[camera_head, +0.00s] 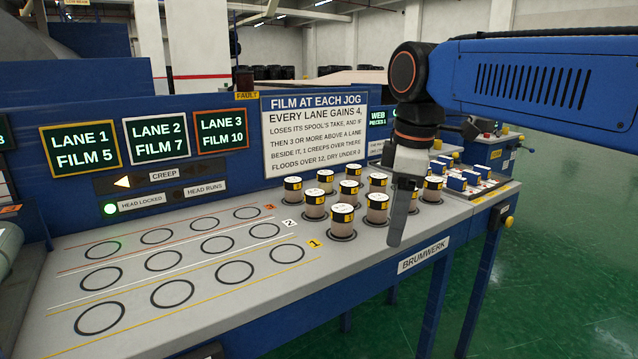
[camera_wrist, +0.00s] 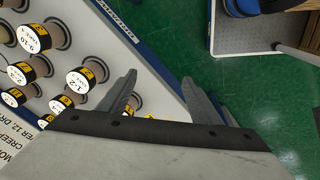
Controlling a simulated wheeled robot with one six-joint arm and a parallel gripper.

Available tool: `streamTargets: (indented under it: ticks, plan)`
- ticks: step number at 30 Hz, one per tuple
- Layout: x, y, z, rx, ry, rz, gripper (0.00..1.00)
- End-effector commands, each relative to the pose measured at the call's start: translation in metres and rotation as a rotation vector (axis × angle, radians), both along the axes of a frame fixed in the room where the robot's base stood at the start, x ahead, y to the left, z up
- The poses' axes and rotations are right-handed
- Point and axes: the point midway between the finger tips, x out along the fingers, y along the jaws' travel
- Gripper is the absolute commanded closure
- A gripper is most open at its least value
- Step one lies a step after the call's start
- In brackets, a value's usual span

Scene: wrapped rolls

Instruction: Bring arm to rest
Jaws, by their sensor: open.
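My gripper (camera_head: 403,210) hangs from my blue arm at the right in the head view, pointing down near the right front edge of the bench. In the wrist view my gripper (camera_wrist: 160,92) shows two grey fingers spread apart with nothing between them. Several wrapped rolls (camera_head: 343,221) with white tops and yellow-black labels stand upright on the bench (camera_head: 215,325), to the left of and behind the gripper. Some rolls (camera_wrist: 75,82) also show at the left in the wrist view. The gripper partly hides the rolls behind it in the head view.
Empty ring marks (camera_head: 172,293) in three lanes cover the left of the bench. A sign panel (camera_head: 315,135) and three lane displays (camera_head: 157,138) stand behind. A side table (camera_head: 478,178) with blue blocks is at the right. Green floor (camera_head: 560,250) is open in front.

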Motion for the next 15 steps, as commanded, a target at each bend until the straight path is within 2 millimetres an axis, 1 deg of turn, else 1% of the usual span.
streamTargets:
  ticks: [1,5,6,11,15]
  plan:
    - [-0.011,-0.016,-0.01,0.013,-0.012,-0.078,0.42]
    - [-0.034,-0.047,-0.04,0.053,-0.046,-0.29,0.42]
    - [-0.042,-0.057,-0.05,0.067,-0.057,-0.357,0.42]
    - [-0.074,-0.09,-0.092,0.124,-0.099,-0.614,0.42]
    - [-0.103,-0.114,-0.133,0.179,-0.136,-0.838,0.42]
